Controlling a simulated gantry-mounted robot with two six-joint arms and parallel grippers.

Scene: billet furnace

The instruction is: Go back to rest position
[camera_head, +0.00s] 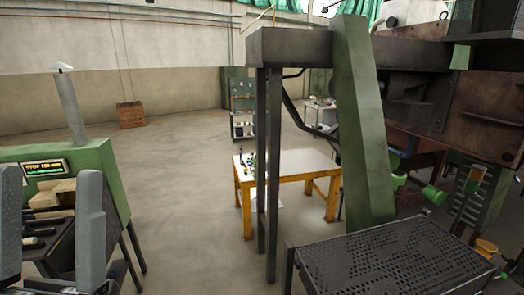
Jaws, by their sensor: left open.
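My left gripper (49,182) is at the lower left of the head view. Its two grey fingers point up and stand wide apart, with nothing held between them. Behind it is a green machine (112,185) with a lit text display (45,168). Wooden blocks (52,194) and dark cylindrical pieces (38,232) show in the gap between the fingers, beyond the gripper. I cannot tell how far the fingers are from them. My right gripper is not in view.
A perforated dark metal table (390,255) stands at the front right, beside a green slanted post (360,120) and large rusty machinery. A yellow-legged workbench (300,165) stands mid-room. A wooden crate (131,115) is far back. The concrete floor (185,200) between is clear.

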